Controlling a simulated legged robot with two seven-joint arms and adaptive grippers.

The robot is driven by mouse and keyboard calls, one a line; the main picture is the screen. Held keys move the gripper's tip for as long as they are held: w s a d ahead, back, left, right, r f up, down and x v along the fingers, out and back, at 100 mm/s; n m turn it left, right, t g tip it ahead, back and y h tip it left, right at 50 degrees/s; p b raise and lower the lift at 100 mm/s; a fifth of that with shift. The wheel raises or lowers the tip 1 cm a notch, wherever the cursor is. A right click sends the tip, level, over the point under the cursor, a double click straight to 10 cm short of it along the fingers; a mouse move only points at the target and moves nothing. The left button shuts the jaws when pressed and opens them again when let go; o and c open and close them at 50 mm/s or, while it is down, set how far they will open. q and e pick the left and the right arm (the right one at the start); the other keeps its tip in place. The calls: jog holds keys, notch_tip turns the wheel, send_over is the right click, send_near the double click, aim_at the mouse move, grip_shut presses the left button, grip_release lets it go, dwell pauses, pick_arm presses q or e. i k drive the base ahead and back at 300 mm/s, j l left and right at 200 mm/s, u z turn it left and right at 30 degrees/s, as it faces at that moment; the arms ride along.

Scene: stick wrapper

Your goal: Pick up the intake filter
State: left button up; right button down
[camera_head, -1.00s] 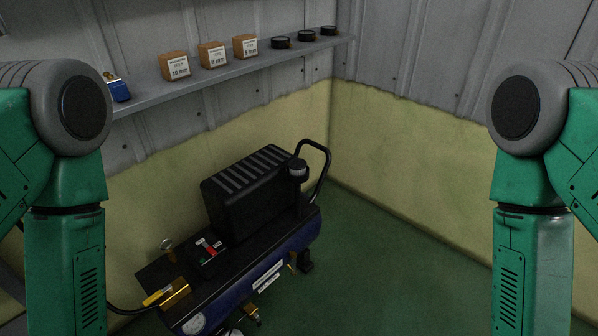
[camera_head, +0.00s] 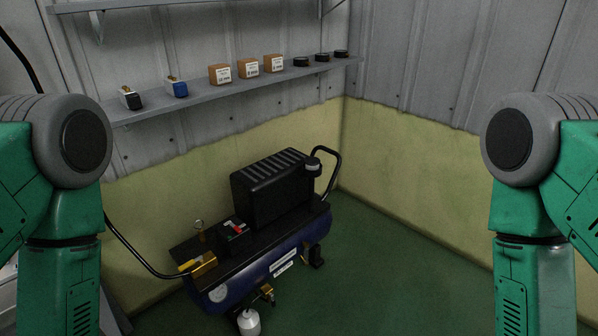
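A small round black filter-like part (camera_head: 312,165) sits on the side of the black motor cover of the compressor (camera_head: 245,273), next to the black loop handle. Several similar flat round black parts lie in a row at the far right end of the wall shelf: one (camera_head: 300,62), another (camera_head: 322,57) and a last one (camera_head: 341,53). I cannot tell from their looks which is the intake filter. My two arms hang down at the left and right edges of the view. Both grippers are out of view, below the frame.
The grey shelf (camera_head: 205,95) also holds a black-and-white part (camera_head: 131,98), a blue part (camera_head: 177,88) and cardboard boxes (camera_head: 249,68). The green floor (camera_head: 400,270) is clear on the right.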

aim_at(312, 163)
jog(key=u, duration=0.4)
jog(key=i+l+u, duration=0.1)
jog(key=u, duration=0.3)
jog(key=l+u, duration=0.1)
jog(key=u, duration=0.25)
jog(key=l+u, duration=0.1)
jog(key=u, duration=0.3)
jog(key=i+l, duration=0.1)
jog(key=l, duration=0.4)
jog(key=i+l, duration=0.1)
jog(key=l, duration=0.35)
jog(key=i+l, duration=0.1)
jog(key=l, duration=0.4)
jog(key=i+l, duration=0.1)
jog(key=l, duration=0.35)
jog(key=i+l, duration=0.1)
jog(key=l, duration=0.4)
jog(key=i+l, duration=0.15)
jog(key=l, duration=0.35)
jog(key=j+u, duration=0.05)
